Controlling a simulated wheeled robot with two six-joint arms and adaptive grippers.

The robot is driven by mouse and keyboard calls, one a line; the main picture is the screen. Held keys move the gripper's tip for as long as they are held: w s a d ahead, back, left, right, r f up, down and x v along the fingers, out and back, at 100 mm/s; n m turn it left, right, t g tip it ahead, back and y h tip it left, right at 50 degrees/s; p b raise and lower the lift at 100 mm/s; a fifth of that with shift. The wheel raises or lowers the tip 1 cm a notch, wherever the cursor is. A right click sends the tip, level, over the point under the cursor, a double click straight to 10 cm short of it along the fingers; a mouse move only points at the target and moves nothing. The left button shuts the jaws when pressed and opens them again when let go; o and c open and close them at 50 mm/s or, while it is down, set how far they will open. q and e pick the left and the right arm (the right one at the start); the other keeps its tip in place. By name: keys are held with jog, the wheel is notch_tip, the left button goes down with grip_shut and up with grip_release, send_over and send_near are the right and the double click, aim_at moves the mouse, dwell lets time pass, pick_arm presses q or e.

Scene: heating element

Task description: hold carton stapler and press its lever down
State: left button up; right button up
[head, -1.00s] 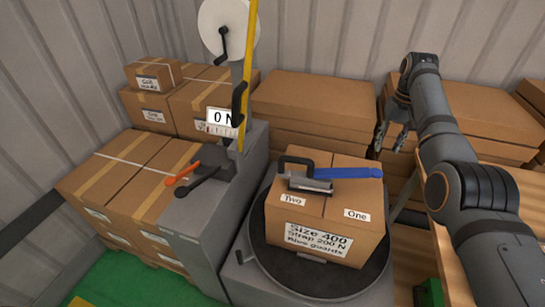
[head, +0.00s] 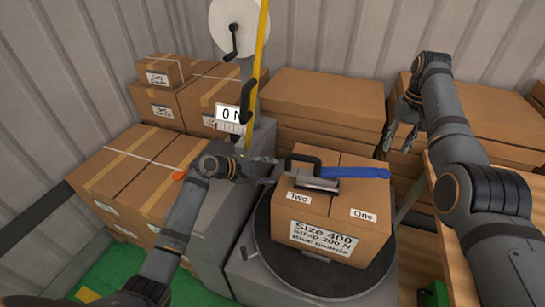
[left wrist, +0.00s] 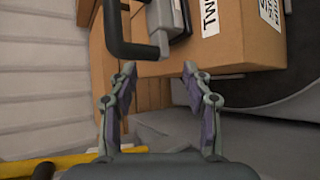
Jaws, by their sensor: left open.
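The carton stapler (head: 318,184) lies on top of a cardboard carton (head: 343,222). It has a black loop handle (head: 291,161) at its left and a long blue lever (head: 357,172) pointing right. My left gripper (head: 268,170) is open and empty, just left of the stapler. In the left wrist view its fingertips (left wrist: 160,72) are spread, with the black handle (left wrist: 126,47) just ahead of and apart from them. The blue lever is not visible in that view. My right gripper (head: 402,138) hangs open and empty, right of and behind the carton.
The carton stands on a dark round turntable (head: 305,272). A strapping stand with a white reel (head: 238,25), yellow strap (head: 262,50) and "0 N" display (head: 229,113) rises behind my left gripper. Stacked cartons (head: 130,170) fill the left, flat boxes (head: 325,95) the back. A wooden bench stands right.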

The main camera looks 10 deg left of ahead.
pick_arm(q)
jog(key=h, duration=0.1)
send_near(294, 157)
jog(key=x, duration=1.2)
grip_shut()
pick_arm(e)
grip_shut()
dwell(1.2)
